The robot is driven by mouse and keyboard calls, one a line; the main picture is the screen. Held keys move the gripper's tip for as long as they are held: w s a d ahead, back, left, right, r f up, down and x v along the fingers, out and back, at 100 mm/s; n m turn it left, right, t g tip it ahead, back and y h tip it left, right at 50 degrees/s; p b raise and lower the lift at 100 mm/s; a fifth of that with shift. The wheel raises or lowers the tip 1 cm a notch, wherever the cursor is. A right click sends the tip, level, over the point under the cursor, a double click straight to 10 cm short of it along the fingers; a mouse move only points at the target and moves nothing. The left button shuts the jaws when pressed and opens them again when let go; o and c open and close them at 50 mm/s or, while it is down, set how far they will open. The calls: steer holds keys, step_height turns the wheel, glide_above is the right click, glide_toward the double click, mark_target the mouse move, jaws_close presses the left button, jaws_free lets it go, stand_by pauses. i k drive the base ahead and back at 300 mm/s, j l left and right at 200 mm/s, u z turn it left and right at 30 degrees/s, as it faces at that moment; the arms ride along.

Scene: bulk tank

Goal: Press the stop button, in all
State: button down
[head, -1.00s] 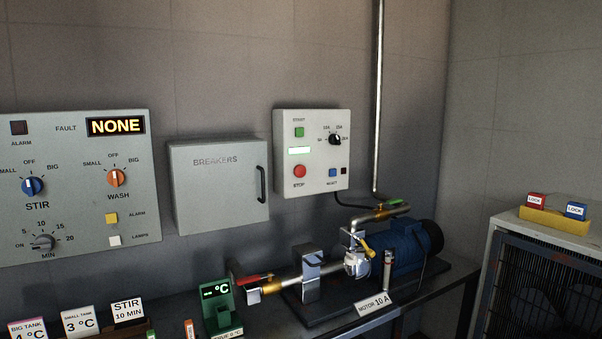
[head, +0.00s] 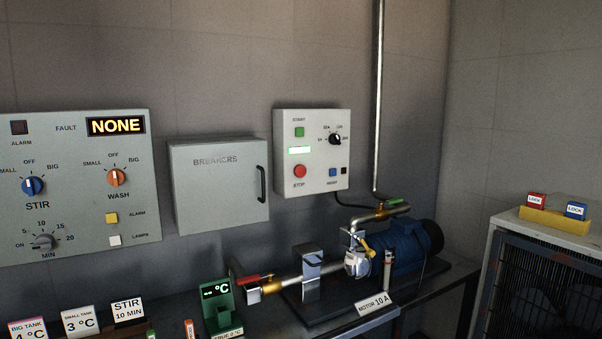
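The red round stop button (head: 300,171) sits at the lower left of a pale grey control box (head: 312,205) on the back wall, with a label under it. A green start button (head: 299,132) is above it, and a lit pale green strip (head: 299,150) lies between them. A black dial (head: 335,139) and a blue reset button (head: 332,173) are on the right side of the box. Nothing covers the stop button. My gripper is not in the head view.
A closed breaker cabinet (head: 218,205) and a larger panel (head: 75,190) with knobs hang to the left. Below, a bench carries a blue motor (head: 405,245), pipes, valves and a green temperature display (head: 217,305). A cooling unit (head: 555,232) with red and blue locks stands at right.

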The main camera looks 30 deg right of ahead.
mark_target(300, 171)
steer(key=i+l+z, duration=0.75)
steer(key=i+z, duration=0.4)
steer(key=i, duration=0.15)
